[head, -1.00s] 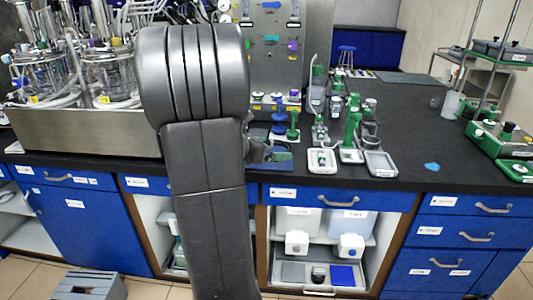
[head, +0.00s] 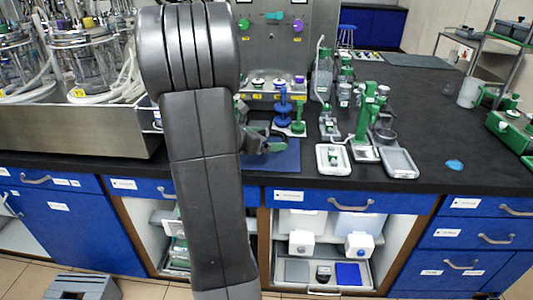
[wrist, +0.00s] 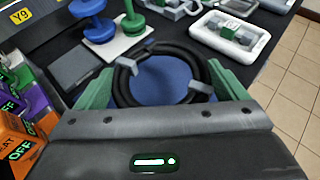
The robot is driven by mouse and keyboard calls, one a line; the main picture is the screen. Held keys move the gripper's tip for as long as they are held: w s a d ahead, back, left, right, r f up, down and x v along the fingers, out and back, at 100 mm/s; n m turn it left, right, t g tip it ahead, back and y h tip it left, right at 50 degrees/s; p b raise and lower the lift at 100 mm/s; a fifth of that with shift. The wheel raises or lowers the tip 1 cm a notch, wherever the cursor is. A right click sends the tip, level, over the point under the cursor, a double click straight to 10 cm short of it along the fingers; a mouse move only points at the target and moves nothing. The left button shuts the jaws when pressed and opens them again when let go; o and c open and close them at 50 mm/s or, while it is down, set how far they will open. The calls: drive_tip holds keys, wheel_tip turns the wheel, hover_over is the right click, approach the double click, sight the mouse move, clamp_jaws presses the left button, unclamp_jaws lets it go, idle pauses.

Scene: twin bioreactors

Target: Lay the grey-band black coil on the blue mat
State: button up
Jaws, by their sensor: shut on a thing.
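The black coil (wrist: 122,90) is a ring of dark tube with grey bands, seen in the wrist view. My gripper (wrist: 163,72) is shut on it, with a green finger at the left and right sides of the ring. The blue mat (wrist: 160,80) shows through the ring, below it. In the head view the blue mat (head: 283,160) lies on the black bench near its front edge, partly behind my arm. My gripper (head: 262,143) is over the mat there, and the coil is hard to make out. I cannot tell whether the coil touches the mat.
A blue spool-shaped stand (wrist: 93,22) and a green one (wrist: 131,18) stand behind the mat. A dark grey plate (wrist: 77,66) lies to the left. A white tray (wrist: 230,38) is to the right. Orange and purple labelled boxes (wrist: 18,135) are close on the left.

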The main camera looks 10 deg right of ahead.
sight(266, 159)
drive_tip(key=shift+f+b, duration=0.4)
drive_tip(key=shift+f, duration=2.2)
drive_tip(key=shift+f, duration=0.1)
drive_tip(key=shift+f, duration=0.15)
drive_tip(key=o, duration=0.7)
drive_tip(key=shift+r, duration=0.2)
drive_tip(key=shift+r, duration=0.2)
drive_tip(key=p+v, duration=0.1)
drive_tip(key=v, duration=1.1)
drive_tip(key=shift+f, duration=0.15)
